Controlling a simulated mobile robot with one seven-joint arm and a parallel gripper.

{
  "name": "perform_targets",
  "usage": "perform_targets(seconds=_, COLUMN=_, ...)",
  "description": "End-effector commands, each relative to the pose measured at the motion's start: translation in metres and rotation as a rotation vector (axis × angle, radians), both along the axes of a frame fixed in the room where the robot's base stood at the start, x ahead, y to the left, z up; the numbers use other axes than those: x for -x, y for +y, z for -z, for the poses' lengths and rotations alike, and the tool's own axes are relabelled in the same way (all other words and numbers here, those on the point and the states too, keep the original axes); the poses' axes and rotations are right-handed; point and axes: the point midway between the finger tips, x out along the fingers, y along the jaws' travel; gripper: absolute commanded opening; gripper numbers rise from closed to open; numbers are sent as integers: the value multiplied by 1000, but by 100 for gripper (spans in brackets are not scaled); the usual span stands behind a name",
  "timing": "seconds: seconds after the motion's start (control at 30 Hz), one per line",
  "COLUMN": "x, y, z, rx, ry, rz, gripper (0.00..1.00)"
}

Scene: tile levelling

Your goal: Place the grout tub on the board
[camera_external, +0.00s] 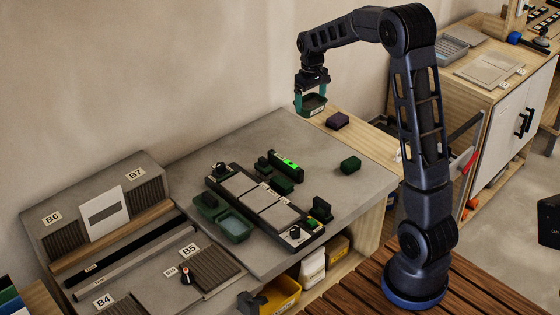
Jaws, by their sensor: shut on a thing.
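My gripper (311,96) is shut on a small dark green open tub (313,106), which looks like the grout tub. It holds the tub above the back edge of the grey worktop, with a finger at each side. The tub looks roughly level, and its contents are too small to tell. A long dark board (276,230) lies on the worktop, lower and to the left, with several grey tiles on it. The tub is well apart from the board.
The worktop (250,140) is clear at the back.

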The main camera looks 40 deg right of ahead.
Motion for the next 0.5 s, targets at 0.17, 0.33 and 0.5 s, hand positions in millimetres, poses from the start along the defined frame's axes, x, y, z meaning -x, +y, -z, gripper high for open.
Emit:
perform_targets(seconds=0.17, x=1, y=1, z=41, rx=-2, ry=5, rz=-1, gripper=59)
perform_targets(seconds=0.33, x=1, y=1, z=78, rx=-2, ry=5, rz=-2, gripper=59)
perform_targets(seconds=0.5, x=1, y=1, z=112, rx=-1, ry=4, rz=-3, gripper=59)
